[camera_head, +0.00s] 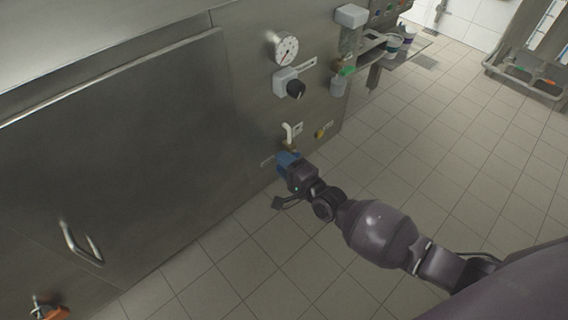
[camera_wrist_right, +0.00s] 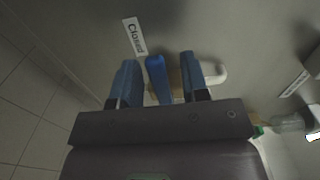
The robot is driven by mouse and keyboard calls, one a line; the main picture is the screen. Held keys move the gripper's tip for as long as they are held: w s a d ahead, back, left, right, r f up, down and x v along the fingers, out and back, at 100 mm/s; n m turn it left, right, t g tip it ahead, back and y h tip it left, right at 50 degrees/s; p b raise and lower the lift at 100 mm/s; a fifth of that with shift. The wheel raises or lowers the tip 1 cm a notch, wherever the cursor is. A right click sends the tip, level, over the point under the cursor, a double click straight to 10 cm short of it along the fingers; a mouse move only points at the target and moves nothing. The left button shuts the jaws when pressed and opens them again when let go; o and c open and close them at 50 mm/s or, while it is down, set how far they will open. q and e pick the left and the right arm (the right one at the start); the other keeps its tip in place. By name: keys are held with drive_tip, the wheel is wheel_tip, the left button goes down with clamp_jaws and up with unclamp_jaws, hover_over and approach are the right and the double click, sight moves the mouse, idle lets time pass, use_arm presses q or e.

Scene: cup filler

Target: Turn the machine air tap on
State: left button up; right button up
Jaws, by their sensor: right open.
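The air tap's blue handle (camera_wrist_right: 158,78) shows in the right wrist view, beside a label that reads "Closed" (camera_wrist_right: 134,36). A white elbow pipe (camera_wrist_right: 214,74) is to its right; in the head view this pipe (camera_head: 290,131) stands out from the steel machine front just above my gripper. My right gripper (camera_head: 286,161) is open at the tap. In the wrist view its two blue fingers (camera_wrist_right: 159,72) stand on either side of the handle, with a narrow gap on each side. In the head view the gripper mostly hides the handle. My left gripper is out of view.
The steel machine (camera_head: 140,130) fills the left. A gauge (camera_head: 284,48), a black knob (camera_head: 296,88) and a small yellow part (camera_head: 320,132) are on its front near the tap. A shelf with cups (camera_head: 394,44) is at upper right.

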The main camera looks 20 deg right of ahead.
clamp_jaws()
